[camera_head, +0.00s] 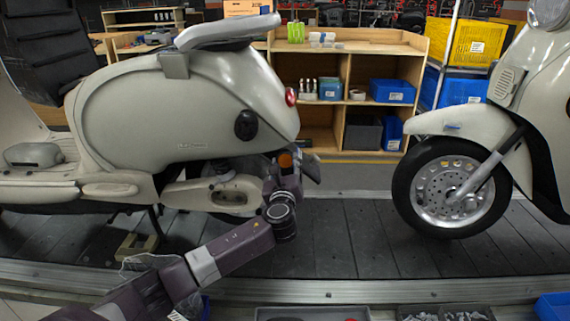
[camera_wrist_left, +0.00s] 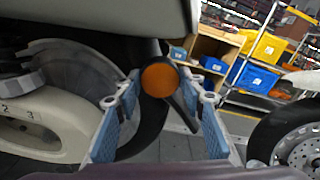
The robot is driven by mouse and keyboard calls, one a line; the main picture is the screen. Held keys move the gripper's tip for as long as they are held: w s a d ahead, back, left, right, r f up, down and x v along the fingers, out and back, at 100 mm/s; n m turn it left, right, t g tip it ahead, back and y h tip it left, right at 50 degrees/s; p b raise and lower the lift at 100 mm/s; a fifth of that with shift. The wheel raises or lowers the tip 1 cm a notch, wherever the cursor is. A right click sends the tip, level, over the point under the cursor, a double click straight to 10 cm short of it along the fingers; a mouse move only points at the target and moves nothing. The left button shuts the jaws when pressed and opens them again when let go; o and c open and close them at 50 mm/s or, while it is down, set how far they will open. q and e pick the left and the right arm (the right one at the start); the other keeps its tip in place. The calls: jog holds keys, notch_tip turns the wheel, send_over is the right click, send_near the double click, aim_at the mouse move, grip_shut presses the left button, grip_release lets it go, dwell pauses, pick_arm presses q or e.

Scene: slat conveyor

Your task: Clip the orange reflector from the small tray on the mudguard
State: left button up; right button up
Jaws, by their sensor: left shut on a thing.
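The orange reflector (camera_head: 285,160) is a round disc at the tip of my left gripper (camera_head: 284,165), below the rear of the left scooter (camera_head: 190,110). In the left wrist view the reflector (camera_wrist_left: 159,80) sits between the two blue-padded fingertips, and the gripper is shut on it. Its face points toward the wrist camera. The dark rear mudguard (camera_wrist_left: 152,132) is right behind the reflector in that view. I cannot tell whether the reflector touches it. In the head view the arm and gripper hide most of the mudguard. My right gripper is not in view.
A second scooter's front wheel (camera_head: 448,187) stands to the right on the slat conveyor (camera_head: 345,235). Grey trays (camera_head: 265,313) and a blue bin (camera_head: 552,308) line the front edge. A wooden shelf (camera_head: 345,47) with blue bins stands behind. The slats between the scooters are clear.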

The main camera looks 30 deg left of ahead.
pick_arm(q)
jog(key=o, duration=1)
jog(key=v, duration=1.2)
